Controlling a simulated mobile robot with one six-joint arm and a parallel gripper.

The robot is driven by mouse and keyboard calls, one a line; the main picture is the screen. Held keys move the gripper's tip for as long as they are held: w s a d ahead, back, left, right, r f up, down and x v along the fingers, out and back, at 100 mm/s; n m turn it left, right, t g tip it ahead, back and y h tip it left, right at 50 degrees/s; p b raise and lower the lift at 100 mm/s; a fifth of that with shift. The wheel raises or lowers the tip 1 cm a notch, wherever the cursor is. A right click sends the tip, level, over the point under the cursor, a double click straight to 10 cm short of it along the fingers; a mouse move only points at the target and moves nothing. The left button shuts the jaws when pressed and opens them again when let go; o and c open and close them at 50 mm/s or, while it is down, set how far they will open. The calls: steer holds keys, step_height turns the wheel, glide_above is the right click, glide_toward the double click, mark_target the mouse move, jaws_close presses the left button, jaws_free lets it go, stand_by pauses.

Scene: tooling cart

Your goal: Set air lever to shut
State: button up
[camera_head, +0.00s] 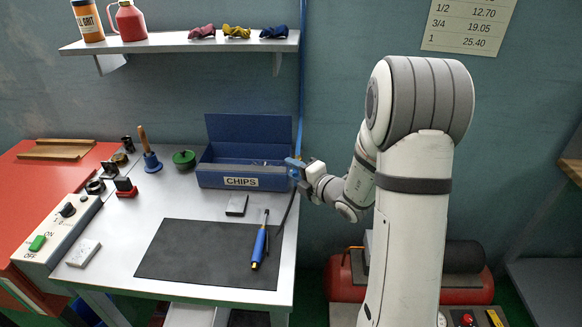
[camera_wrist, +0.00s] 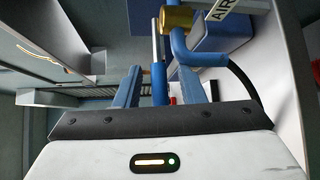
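A blue-sleeved rod, which looks like the air lever (camera_wrist: 158,85), reaches from near the valve down between my gripper's fingers. My gripper (camera_wrist: 160,82) is open, one finger on each side of the rod, with a visible gap on both sides. In the head view my gripper (camera_head: 296,168) is at the bench's right edge, beside the CHIPS box, and covers most of the valve area. The lever's exact setting cannot be told.
The blue CHIPS box (camera_head: 240,178) stands just left of my gripper. A blue pipe (camera_head: 302,60) runs up the wall. A blue-handled tool (camera_head: 260,243) lies on the dark mat (camera_head: 190,255). A red compressor tank (camera_head: 340,282) stands below. A shelf (camera_head: 180,43) hangs above.

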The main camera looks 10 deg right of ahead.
steer(key=shift+x, duration=0.9)
steer(key=shift+c, duration=0.5)
jaws_close()
